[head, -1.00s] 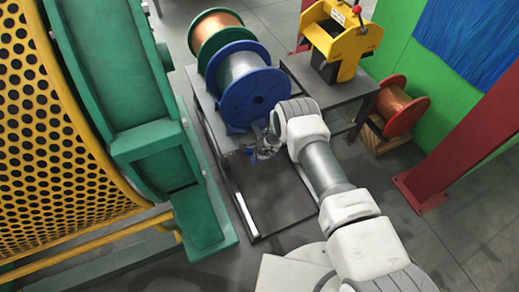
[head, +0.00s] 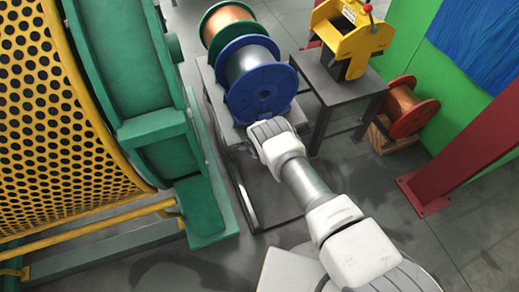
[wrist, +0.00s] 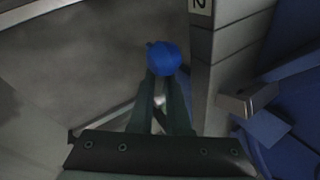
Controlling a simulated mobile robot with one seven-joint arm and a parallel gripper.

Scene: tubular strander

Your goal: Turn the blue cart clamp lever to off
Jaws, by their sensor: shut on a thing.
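The blue ball knob (wrist: 163,57) of the clamp lever shows in the wrist view at the tips of my gripper's dark fingers. My gripper (wrist: 163,76) is shut on this knob. The rest of the lever is hidden or too dark to make out. In the head view my own wrist covers the gripper and the lever, at the near end of the cart (head: 232,137). The cart carries a blue reel (head: 262,92) just beyond my wrist.
A label plate with a "2" (wrist: 201,6) is on the cart edge. A metal block (wrist: 248,105) lies close right of my gripper. A green machine frame (head: 200,205) stands left. A dark table (head: 340,88) with a yellow device (head: 352,42) stands right.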

